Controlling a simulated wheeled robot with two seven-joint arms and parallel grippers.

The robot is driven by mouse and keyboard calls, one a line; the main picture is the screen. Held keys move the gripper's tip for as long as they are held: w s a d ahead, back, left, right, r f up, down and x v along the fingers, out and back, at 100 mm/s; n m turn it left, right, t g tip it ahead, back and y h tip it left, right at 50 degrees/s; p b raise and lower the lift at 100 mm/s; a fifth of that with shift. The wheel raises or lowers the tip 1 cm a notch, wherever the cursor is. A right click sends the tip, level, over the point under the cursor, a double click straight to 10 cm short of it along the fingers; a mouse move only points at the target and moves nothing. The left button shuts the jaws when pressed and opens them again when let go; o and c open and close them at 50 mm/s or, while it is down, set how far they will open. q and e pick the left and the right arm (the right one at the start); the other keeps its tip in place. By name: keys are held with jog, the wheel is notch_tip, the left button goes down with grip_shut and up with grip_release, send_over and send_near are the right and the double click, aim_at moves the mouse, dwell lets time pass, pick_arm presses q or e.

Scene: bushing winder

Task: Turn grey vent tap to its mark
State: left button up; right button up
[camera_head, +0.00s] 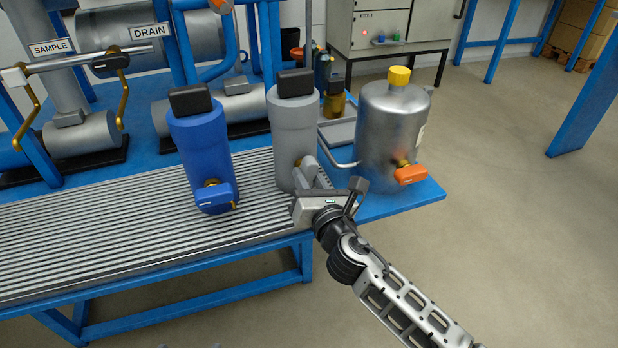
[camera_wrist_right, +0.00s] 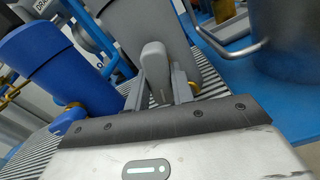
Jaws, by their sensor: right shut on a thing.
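The grey canister (camera_head: 294,125) with a black cap stands on the ribbed bench top, between a blue canister and a metal tank. Its grey vent tap handle (camera_wrist_right: 155,72) shows in the right wrist view as a rounded grey lever at the canister's lower front. My right gripper (camera_head: 314,176) is shut on this handle, with one finger on each side of it. In the head view the gripper mostly hides the handle. I cannot make out the tap's mark. My left gripper is not in view.
The blue canister (camera_head: 203,145) with its blue tap (camera_head: 215,197) stands to the left. The metal tank (camera_head: 391,130) with a yellow cap and orange tap (camera_head: 410,175) stands close on the right. A bent pipe (camera_head: 340,163) runs near the gripper. The ribbed bench top (camera_head: 110,240) is clear at front left.

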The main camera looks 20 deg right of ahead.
jog(key=m, duration=0.4)
jog(key=shift+m, duration=0.3)
jog(key=m, duration=0.3)
jog(key=shift+a+m, duration=0.15)
jog(key=shift+m, duration=0.25)
jog(key=m, duration=0.4)
jog(key=shift+m, duration=1.1)
jog(key=o, duration=1)
jog(key=shift+r, duration=0.1)
jog(key=shift+s, duration=0.15)
